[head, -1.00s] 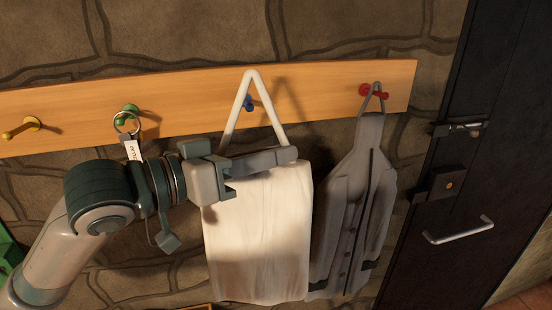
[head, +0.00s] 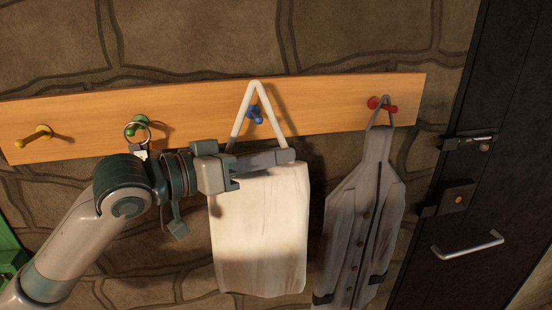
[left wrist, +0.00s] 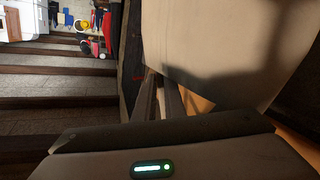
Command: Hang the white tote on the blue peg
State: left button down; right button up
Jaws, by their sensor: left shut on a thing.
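The white tote (head: 258,235) hangs upright from my left gripper (head: 284,156), which is shut on its top edge at the base of the strap. Its strap stands up as a triangular loop (head: 237,118). The blue peg (head: 255,114) shows through the opening of that loop, below its top. I cannot tell from the head view whether the loop is around the peg or in front of it. In the left wrist view the tote (left wrist: 225,45) fills the upper right, close to the gripper. My right gripper is not in view.
The wooden rail (head: 330,100) also carries a yellow peg (head: 36,134), a green peg (head: 138,124) with a key ring (head: 137,133), and a red peg (head: 383,105) with a grey jacket (head: 362,205) close right of the tote. A dark door (head: 470,170) is at right.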

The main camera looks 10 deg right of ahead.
aim_at(272, 169)
pick_arm(q)
jog(key=shift+w+f+b, duration=0.2)
jog(key=shift+f, duration=0.3)
jog(key=shift+w+f+b, duration=0.15)
jog(key=shift+f+b, duration=0.05)
jog(key=shift+f, duration=0.7)
jog(key=c, duration=1.7)
grip_release()
jog(key=shift+c, duration=0.2)
jog(key=shift+f, duration=0.1)
